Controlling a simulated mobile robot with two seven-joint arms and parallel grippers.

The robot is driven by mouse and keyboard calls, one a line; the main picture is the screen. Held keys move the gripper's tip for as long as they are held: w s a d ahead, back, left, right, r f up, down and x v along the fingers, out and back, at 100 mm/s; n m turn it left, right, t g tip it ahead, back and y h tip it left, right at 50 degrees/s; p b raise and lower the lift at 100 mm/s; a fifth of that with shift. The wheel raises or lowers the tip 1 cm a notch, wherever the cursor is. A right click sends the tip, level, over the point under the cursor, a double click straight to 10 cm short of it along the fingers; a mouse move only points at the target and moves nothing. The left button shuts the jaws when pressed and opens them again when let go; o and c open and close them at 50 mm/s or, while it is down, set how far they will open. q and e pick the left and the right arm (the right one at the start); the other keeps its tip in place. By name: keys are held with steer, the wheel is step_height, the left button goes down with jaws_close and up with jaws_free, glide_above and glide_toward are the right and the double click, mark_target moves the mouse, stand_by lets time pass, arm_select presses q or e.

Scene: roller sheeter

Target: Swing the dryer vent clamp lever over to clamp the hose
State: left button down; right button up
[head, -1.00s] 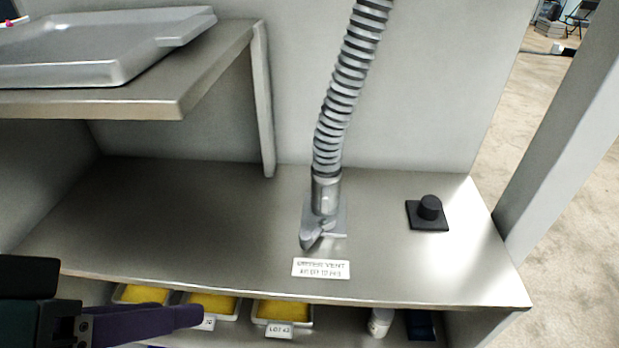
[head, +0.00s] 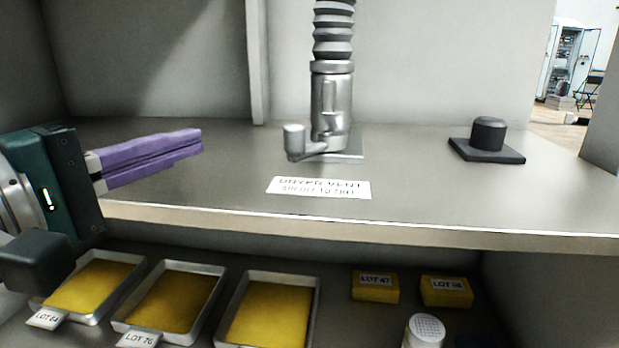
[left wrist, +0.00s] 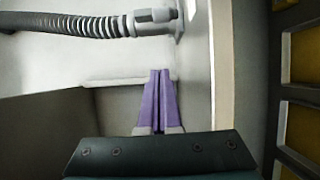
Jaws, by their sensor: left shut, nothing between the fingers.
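The dryer vent clamp lever (head: 296,142) is a short grey arm with an upright knob, sticking out front-left at the foot of the metal hose fitting (head: 331,105). The grey ribbed hose (head: 334,30) rises from the fitting; it also shows in the left wrist view (left wrist: 85,25). The fitting stands on a small plate on the steel shelf. My left gripper (head: 200,140), with purple fingers, is shut and empty over the shelf's left part, left of the lever and apart from it. Its fingers also show in the left wrist view (left wrist: 160,75). My right gripper is not in view.
A "DRYER VENT" label (head: 319,187) lies in front of the fitting. A black knob on a square base (head: 487,138) stands to the right. Below the shelf edge (head: 400,232) are trays of yellow material (head: 270,312) and two yellow blocks (head: 375,287). The shelf between gripper and lever is clear.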

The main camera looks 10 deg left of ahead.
arm_select(q)
steer(key=shift+w+d+f, duration=0.2)
steer(key=shift+w, duration=0.1)
steer(key=x, duration=0.8)
steer(key=shift+w+d, duration=0.2)
steer(key=shift+w, duration=0.1)
steer(key=shift+s+d+p, duration=0.8)
steer(key=shift+d+p, duration=0.25)
steer(key=shift+d, duration=0.05)
steer(key=shift+s+d+f, duration=0.1)
steer(key=shift+s+d, duration=0.35)
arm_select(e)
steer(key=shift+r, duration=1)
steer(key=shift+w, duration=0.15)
